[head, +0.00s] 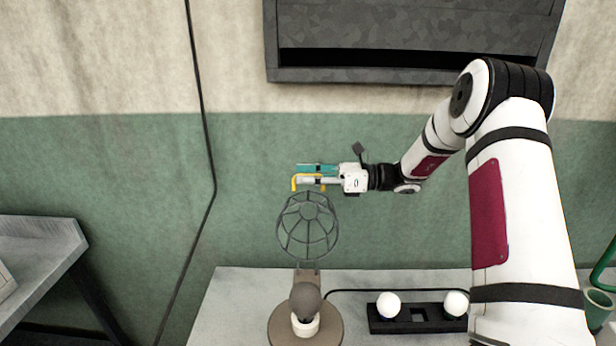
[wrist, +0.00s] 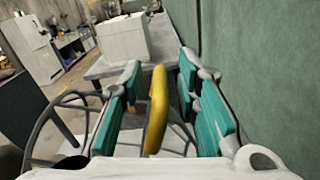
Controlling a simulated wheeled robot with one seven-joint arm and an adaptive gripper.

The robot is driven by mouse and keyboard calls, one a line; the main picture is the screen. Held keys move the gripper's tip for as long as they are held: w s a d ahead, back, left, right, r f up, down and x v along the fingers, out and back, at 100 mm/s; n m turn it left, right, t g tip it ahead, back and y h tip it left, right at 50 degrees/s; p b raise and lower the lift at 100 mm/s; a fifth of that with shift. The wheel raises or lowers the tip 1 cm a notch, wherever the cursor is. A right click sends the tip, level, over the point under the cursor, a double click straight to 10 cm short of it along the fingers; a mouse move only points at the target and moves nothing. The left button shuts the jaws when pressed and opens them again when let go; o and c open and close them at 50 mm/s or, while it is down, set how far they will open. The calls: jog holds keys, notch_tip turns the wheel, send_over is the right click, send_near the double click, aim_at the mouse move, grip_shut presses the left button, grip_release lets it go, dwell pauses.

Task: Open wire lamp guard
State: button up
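The wire lamp guard (head: 307,228) is a dark round cage, raised above and behind a dark bulb (head: 305,298) on a round brown lamp base (head: 280,328). The guard's lower end meets a bracket behind the bulb. A yellow handle (head: 295,184) is at the top of the guard. My gripper (head: 310,175) is at this handle, reaching in from the right. In the wrist view, the yellow handle (wrist: 157,110) stands between the teal finger pads of my gripper (wrist: 158,82), with gaps visible on both sides. Part of the guard (wrist: 60,125) shows at lower left.
A black holder (head: 418,315) with two white bulbs sits right of the lamp on the grey table (head: 235,290). A cable runs behind it. A dark wall box (head: 410,75) hangs above. Another grey table (head: 35,245) stands at left. A green cup (head: 598,305) is at far right.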

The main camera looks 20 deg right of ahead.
aim_at(308, 194)
grip_shut()
jog(key=shift+n, duration=0.7)
jog(key=shift+s+a+r+p, duration=0.25)
jog(key=shift+s+r+p, duration=0.3)
jog(key=shift+s, duration=0.2)
jog(key=shift+s+a+r+p, duration=0.2)
jog(key=shift+s+r+p, duration=0.35)
jog(key=shift+s, duration=0.2)
jog(key=shift+s+a+r+p, duration=0.25)
jog(key=shift+s+r+p, duration=0.3)
jog(key=shift+s, duration=0.2)
jog(key=shift+w, duration=0.1)
jog(key=shift+o, duration=0.4)
grip_release()
jog(key=v, duration=1.2)
